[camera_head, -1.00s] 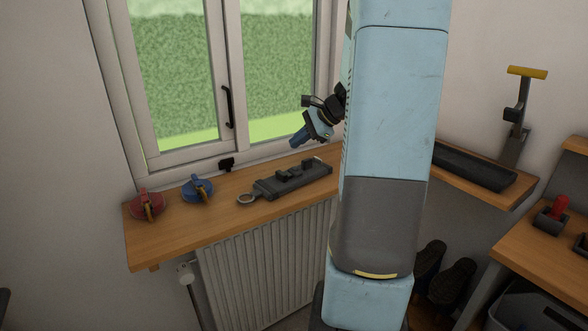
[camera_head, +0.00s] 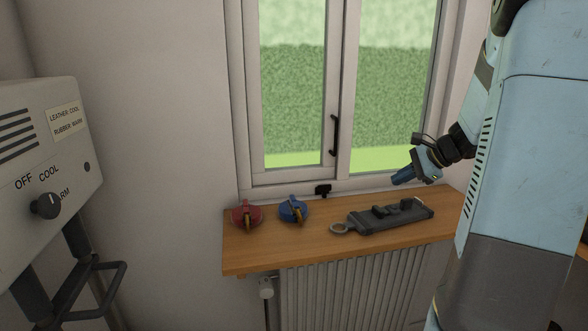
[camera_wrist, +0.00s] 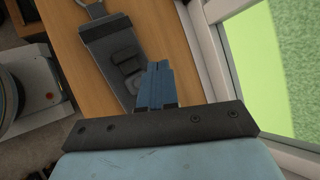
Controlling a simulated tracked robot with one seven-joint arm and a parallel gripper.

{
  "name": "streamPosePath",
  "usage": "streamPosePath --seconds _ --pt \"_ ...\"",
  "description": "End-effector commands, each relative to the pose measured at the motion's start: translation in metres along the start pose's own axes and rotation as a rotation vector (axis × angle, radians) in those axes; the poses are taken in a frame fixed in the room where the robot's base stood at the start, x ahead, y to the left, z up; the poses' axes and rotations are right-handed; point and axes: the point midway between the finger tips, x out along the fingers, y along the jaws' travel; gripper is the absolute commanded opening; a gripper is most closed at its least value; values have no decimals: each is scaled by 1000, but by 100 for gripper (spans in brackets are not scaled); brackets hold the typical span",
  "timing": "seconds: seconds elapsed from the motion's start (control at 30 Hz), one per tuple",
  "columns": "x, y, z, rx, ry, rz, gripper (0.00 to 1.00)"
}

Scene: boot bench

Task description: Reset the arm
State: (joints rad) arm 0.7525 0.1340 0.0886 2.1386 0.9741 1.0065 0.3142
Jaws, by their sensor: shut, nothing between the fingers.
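My gripper (camera_head: 402,178) is shut and empty. It hangs in front of the window, above the right part of the wooden sill shelf (camera_head: 262,256), with its blue fingers pointing down and left. In the wrist view the closed blue fingers (camera_wrist: 155,86) show over the shelf, with a dark grey tool with a ring (camera_wrist: 112,52) beyond them. In the head view that grey tool (camera_head: 385,216) lies flat on the shelf below my gripper, apart from it. My arm fills the right side of the head view.
A red round item (camera_head: 246,214) and a blue round item (camera_head: 292,210) sit on the shelf's left part. A window with a black handle (camera_head: 335,135) stands behind. A radiator (camera_head: 345,288) is below. A grey control box with a knob (camera_head: 46,206) stands at left.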

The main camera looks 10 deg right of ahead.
Motion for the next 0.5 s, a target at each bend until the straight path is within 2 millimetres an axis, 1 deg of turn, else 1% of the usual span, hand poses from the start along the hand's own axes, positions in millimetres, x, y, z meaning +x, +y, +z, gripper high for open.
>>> streamPosePath --seconds 0.07,0.13,0.23,0.4,0.5 --pt "0 2 11 -35 5 15 0" --pt "0 6 27 -91 14 41 0" --pt "-1 17 58 -210 34 94 0" --pt "-8 43 111 -443 73 191 0" --pt "-13 60 138 -581 98 243 0"
